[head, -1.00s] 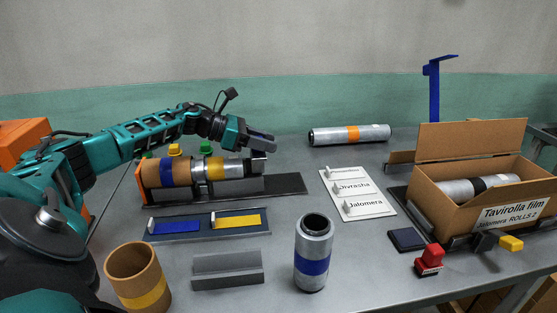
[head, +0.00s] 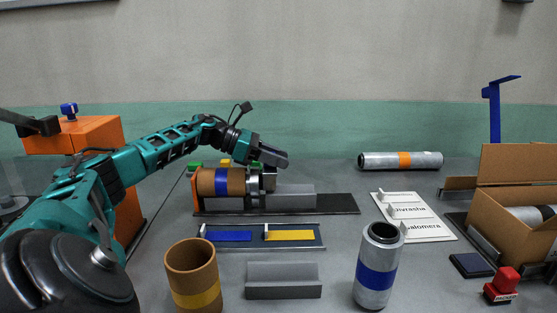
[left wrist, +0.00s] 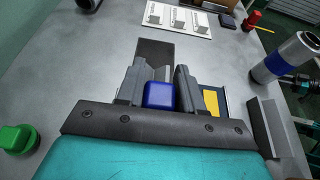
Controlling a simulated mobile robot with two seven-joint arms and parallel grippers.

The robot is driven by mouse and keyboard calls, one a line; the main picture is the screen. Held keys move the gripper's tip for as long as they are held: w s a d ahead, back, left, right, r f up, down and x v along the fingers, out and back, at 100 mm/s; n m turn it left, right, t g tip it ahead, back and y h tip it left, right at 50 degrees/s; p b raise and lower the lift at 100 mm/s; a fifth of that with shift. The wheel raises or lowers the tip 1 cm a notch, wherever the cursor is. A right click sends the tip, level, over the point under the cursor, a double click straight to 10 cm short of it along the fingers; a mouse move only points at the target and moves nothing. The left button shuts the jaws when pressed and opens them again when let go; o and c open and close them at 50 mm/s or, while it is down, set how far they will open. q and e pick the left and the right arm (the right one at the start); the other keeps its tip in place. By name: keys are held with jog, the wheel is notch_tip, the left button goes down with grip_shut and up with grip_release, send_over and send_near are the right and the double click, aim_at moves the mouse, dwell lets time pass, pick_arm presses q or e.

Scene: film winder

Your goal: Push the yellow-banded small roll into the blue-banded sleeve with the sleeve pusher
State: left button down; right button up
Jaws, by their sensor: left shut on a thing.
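The blue-banded sleeve (head: 222,182) is a brown tube lying on its side at the left end of the fixture. A silver ring (head: 252,184) stands at its right mouth. The sleeve pusher (head: 268,180) is a metallic piece close to the right of that ring. My left gripper (head: 273,157) is above the pusher. In the left wrist view its fingers are shut on a blue block (left wrist: 159,96), which looks like the pusher's handle. The yellow-banded small roll is hidden, apparently inside the sleeve.
The fixture's grey trough (head: 292,196) is empty on the right. In front are a blue and yellow slot tray (head: 260,246), a yellow-banded brown tube (head: 192,270), a grey cradle (head: 284,282) and a blue-banded silver roll (head: 377,262). A cardboard box (head: 505,213) stands right.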

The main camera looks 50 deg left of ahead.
pick_arm(q)
jog(key=c, duration=0.8)
grip_release()
jog(key=shift+r, duration=0.1)
notch_tip(320, 180, up, 20)
jog(key=p, duration=0.6)
pick_arm(e)
jog(key=shift+s+d+r, duration=0.15)
jog(key=shift+d+r, duration=0.15)
jog(key=shift+r, duration=0.3)
jog(key=shift+s+d+r, duration=0.2)
jog(key=shift+d+r, duration=0.05)
jog(key=shift+r, duration=0.4)
jog(key=shift+s+d+r, duration=0.15)
jog(key=shift+d+r, duration=0.15)
jog(key=shift+r, duration=0.3)
